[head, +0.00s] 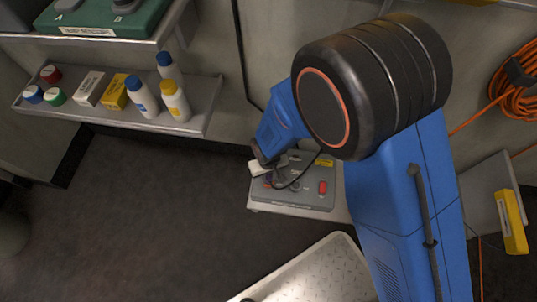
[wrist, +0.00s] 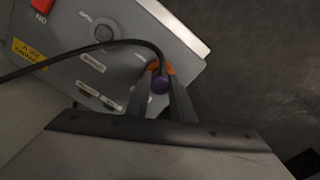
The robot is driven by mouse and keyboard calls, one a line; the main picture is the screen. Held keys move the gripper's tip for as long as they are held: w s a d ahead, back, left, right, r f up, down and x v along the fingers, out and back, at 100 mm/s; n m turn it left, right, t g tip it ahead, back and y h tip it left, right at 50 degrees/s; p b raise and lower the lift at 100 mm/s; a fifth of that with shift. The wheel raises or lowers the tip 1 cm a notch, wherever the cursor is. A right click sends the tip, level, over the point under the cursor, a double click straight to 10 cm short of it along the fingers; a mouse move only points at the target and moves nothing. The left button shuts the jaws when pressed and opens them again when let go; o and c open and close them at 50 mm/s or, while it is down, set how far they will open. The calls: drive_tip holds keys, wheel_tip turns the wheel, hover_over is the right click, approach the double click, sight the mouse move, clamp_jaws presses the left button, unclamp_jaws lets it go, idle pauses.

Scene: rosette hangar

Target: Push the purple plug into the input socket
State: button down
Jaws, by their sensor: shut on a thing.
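The purple plug (wrist: 159,84) is between the two fingers of my gripper (wrist: 162,98) in the wrist view, with a black cable running from it to the left. The fingers are shut on the plug, over the grey panel box (wrist: 175,40). An orange part (wrist: 154,66) shows just beyond the plug, partly hidden by it and the fingers. I cannot tell whether it is the input socket, or whether the plug touches it. In the head view my gripper (head: 266,168) is at the left end of the panel box (head: 305,202), largely hidden by my arm.
The box carries a red switch (head: 323,187), a round grey fitting (wrist: 103,33) and small labels. A shelf (head: 200,120) with bottles and small boxes is at the left. An orange cable coil (head: 515,90) hangs at the right.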

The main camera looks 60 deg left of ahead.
drive_tip(key=c, duration=1.5)
unclamp_jaws()
drive_tip(key=shift+o, duration=0.2)
wheel_tip(320, 180, up, 17)
drive_tip(key=shift+r, duration=0.2)
